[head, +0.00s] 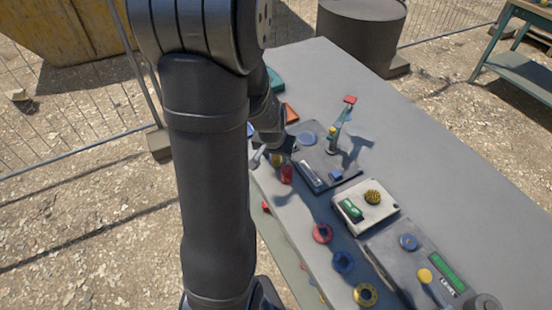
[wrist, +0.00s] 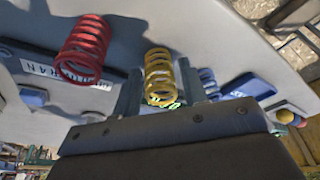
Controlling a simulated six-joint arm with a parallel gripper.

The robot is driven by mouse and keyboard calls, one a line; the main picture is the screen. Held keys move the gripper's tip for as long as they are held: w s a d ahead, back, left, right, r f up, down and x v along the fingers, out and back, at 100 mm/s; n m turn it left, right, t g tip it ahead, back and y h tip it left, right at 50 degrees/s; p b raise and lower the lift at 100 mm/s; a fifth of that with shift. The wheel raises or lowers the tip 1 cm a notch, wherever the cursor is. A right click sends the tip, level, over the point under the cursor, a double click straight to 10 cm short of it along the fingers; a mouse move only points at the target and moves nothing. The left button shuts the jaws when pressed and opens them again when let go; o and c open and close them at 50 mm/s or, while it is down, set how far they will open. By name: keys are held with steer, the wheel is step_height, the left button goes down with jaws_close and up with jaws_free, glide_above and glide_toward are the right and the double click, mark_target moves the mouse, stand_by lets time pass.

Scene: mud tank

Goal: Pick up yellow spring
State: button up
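The yellow spring (wrist: 159,72) stands in the middle of the wrist view, its coils rising between the two fingers of my gripper (wrist: 160,97). The fingers look apart, one on each side of the spring, with narrow gaps; firm contact does not show. In the head view the yellow spring (head: 276,160) is a small spot just beside my gripper (head: 268,150), which my arm partly hides. The lower end of the spring is hidden by the gripper body in the wrist view.
A red spring (wrist: 83,48) stands close to the left in the wrist view, and a blue spring (wrist: 208,82) close to the right. On the grey table (head: 415,150) are several panels, a lever (head: 341,125) and rings. The table's far right side is clear.

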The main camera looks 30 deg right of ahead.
steer(key=shift+f, duration=0.2)
steer(key=shift+c, duration=0.2)
steer(key=c, duration=0.7)
steer(key=shift+r, duration=0.1)
